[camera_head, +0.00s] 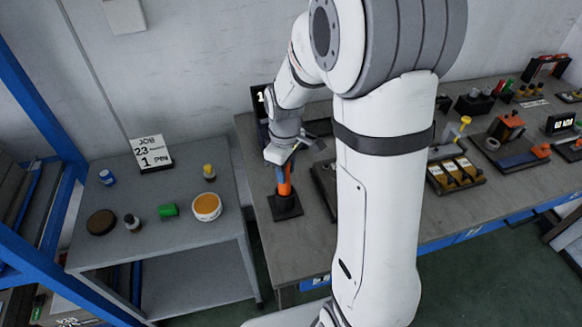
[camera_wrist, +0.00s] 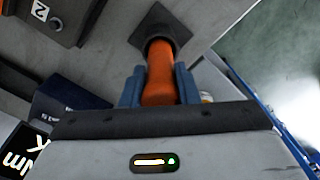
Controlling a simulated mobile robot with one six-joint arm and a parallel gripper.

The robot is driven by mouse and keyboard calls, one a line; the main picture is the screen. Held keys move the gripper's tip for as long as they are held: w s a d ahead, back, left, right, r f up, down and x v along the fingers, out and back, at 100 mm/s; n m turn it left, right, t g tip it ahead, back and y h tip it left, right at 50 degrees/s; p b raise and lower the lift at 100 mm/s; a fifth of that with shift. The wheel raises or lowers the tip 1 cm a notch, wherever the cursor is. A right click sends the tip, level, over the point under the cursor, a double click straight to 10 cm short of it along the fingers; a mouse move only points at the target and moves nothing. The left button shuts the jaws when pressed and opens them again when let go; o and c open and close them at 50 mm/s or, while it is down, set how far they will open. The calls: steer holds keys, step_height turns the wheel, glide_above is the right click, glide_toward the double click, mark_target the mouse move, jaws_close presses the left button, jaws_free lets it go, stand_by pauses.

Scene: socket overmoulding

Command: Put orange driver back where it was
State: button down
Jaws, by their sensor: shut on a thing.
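The orange driver (camera_head: 287,188) is upright between the blue fingers of my gripper (camera_head: 284,174), over the left end of the long bench. In the wrist view the fingers of my gripper (camera_wrist: 160,86) are shut on the orange driver (camera_wrist: 160,72) from both sides. Its far end meets the round collar of a dark square-based stand (camera_wrist: 180,27). The stand (camera_head: 287,208) also shows in the head view. The driver lines up with the collar; I cannot tell how deep it sits. Its lower part is hidden.
A side table (camera_head: 160,240) at left holds a job sign (camera_head: 151,154), an orange-topped tub (camera_head: 207,206), a green piece (camera_head: 168,210) and small bottles. My arm hides the middle of the bench. Trays and fixtures fill its right side.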

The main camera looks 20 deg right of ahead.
steer(key=c, duration=1.1)
jaws_free()
step_height(320, 180, up, 12)
steer(key=shift+s+r, duration=0.1)
steer(key=s+d+m+t, duration=0.1)
steer(key=s+m+t, duration=0.2)
steer(key=s+m, duration=0.6)
steer(key=s+r, duration=0.1)
steer(key=s, duration=0.6)
steer(key=shift+s+d, duration=0.25)
steer(key=shift+s, duration=0.05)
